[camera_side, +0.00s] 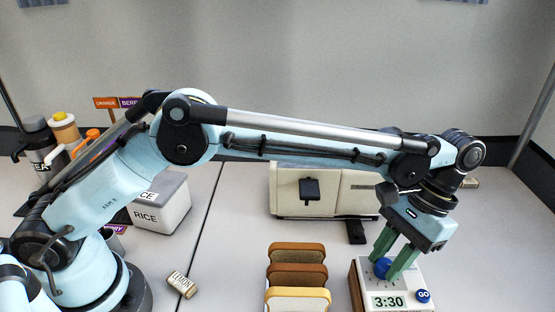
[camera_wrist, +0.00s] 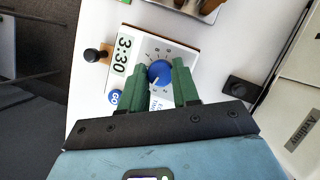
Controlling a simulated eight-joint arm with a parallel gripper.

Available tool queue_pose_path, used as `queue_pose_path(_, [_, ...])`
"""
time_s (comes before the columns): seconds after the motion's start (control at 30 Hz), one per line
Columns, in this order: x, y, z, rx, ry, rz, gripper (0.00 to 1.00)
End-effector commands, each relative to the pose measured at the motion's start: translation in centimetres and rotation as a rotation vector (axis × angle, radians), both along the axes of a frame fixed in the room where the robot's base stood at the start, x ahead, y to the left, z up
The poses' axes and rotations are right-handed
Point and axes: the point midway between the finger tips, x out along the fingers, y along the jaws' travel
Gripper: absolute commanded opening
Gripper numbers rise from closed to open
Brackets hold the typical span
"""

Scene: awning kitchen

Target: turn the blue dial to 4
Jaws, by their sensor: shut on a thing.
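The blue dial (camera_side: 382,268) sits on the top face of a white timer box (camera_side: 405,285) with a wooden side, at the lower right of the side view. My gripper (camera_side: 394,270) points down over the box and is shut on the dial, a green finger on either side. In the wrist view the dial (camera_wrist: 159,72) shows between the fingertips (camera_wrist: 160,74). A white mark on the dial points toward the lower left there. Small numbers ring the dial; the fingers hide some, and I cannot tell which number the mark meets.
The box has a 3:30 display (camera_side: 389,302) and a blue GO button (camera_side: 423,296). A rack of bread-like slices (camera_side: 298,275) stands left of it. A cream appliance (camera_side: 290,190) stands behind. A RICE bin (camera_side: 160,205) and a small labelled block (camera_side: 181,284) are farther left.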

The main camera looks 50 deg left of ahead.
Motion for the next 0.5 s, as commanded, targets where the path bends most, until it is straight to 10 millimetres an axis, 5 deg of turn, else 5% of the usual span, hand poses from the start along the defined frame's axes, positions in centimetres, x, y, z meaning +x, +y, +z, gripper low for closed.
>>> queue_pose_path(0.5, [0.0, -0.1, -0.02, 0.0, -0.001, -0.228, 0.0])
